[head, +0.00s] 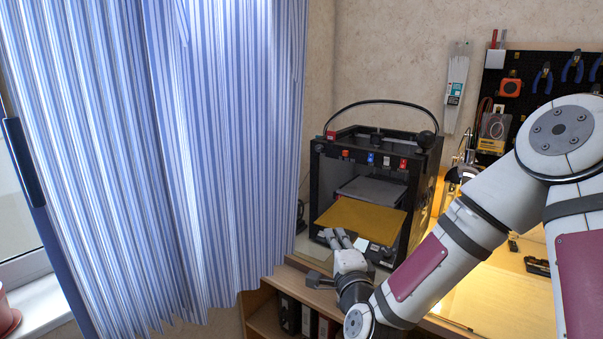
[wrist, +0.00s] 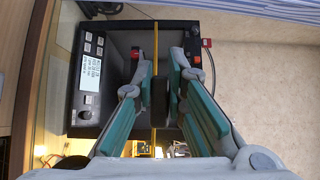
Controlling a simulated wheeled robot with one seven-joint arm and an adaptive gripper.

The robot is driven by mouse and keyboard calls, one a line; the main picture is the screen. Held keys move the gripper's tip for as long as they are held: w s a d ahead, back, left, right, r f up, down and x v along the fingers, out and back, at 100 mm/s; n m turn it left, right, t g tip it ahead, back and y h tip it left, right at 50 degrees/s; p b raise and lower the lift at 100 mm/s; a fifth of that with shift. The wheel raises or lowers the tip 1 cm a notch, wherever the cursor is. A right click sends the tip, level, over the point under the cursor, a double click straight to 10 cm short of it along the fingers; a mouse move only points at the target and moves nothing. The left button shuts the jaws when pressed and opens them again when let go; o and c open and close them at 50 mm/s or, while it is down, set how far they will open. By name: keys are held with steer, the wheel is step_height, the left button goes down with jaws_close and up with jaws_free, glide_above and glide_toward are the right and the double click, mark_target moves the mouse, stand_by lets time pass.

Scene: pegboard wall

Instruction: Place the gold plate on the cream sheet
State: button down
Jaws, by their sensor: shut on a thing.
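The gold plate (head: 362,216) is a flat square sheet held roughly level in front of the black 3D printer's open front. My gripper (head: 338,240) is shut on its near left edge. In the wrist view the gold plate (wrist: 155,45) shows edge-on as a thin yellow line, running between the fingers of my gripper (wrist: 160,98). I cannot make out the cream sheet for certain in either view; my arm covers part of the lit desk at the right.
The black 3D printer (head: 425,190) stands on the desk, with a grey bed (head: 370,189) inside it. A striped blue curtain (head: 200,150) hangs at the left. Binders (head: 307,318) stand on a shelf below. A black pegboard (head: 540,90) with tools is at the right.

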steer(key=s+d+f+n+g+y, duration=0.3)
steer(key=d+f+n+y, duration=0.1)
steer(key=d+f+y, duration=0.1)
steer(key=s+d+f+n+g+y, duration=0.3)
steer(key=d+f+n+g+y, duration=0.1)
steer(key=d+f+n+y, duration=0.1)
step_height(320, 180, down, 4)
steer(key=d+y, duration=0.1)
steer(key=y, duration=0.1)
steer(key=shift+s+r+y, duration=0.2)
steer(key=shift+s+y, duration=0.1)
steer(key=shift+s, duration=0.05)
steer(key=shift+r, duration=0.15)
